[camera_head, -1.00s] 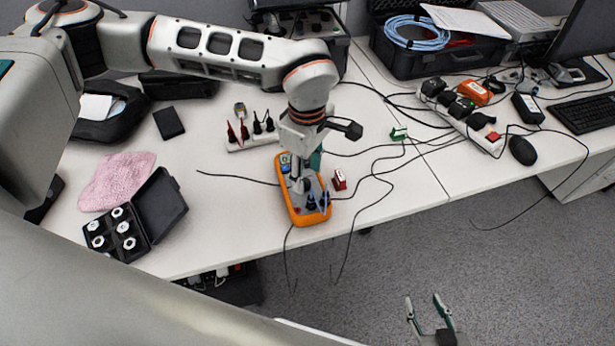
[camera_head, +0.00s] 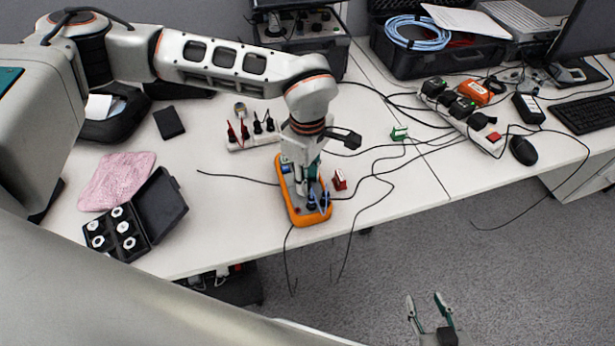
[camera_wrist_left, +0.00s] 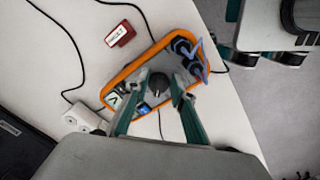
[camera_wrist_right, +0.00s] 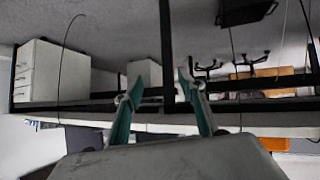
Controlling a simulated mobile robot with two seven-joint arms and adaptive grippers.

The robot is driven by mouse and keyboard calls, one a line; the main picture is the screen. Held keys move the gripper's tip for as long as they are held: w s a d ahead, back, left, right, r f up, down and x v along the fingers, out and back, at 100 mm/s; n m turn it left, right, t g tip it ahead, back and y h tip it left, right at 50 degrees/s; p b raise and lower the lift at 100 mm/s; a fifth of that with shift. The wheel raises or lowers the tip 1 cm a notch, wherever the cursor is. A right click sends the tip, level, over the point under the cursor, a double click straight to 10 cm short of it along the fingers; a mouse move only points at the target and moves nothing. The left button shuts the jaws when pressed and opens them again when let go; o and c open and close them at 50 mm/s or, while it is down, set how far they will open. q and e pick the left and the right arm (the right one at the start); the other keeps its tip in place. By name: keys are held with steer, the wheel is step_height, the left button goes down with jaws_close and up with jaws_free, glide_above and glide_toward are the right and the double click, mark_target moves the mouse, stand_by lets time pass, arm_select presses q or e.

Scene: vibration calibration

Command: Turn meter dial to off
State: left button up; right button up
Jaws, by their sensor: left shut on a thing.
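The orange-rimmed meter (camera_head: 298,216) lies on the white table near its front edge, partly hidden under my left gripper. In the left wrist view the meter (camera_wrist_left: 133,67) shows its grey face, with a dark round dial (camera_wrist_left: 158,84) in the middle and dark plugs at one end. My left gripper (camera_wrist_left: 158,92) has its fingertips on either side of the dial and is shut on it. It also comes down over the meter in the head view (camera_head: 305,192). The dial's pointer setting cannot be read. My right gripper (camera_head: 430,304) is open and empty, off the table; its fingers (camera_wrist_right: 156,84) stand apart.
A small red block (camera_head: 339,180) lies right beside the meter. A power strip (camera_head: 251,138) stands behind it, and thin cables cross the table around it. An open black case (camera_head: 160,205) and a pink cloth (camera_head: 117,181) lie to the left.

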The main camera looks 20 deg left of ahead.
arm_select(q)
steer(key=n+p, duration=0.1)
steer(key=n, duration=0.2)
steer(key=shift+w+r, duration=0.1)
steer(key=n+p, duration=0.1)
steer(key=n, duration=0.2)
steer(key=shift+w, duration=0.2)
steer(key=shift+n, duration=0.8)
steer(key=shift+p, duration=0.3)
steer(key=o, duration=1.1)
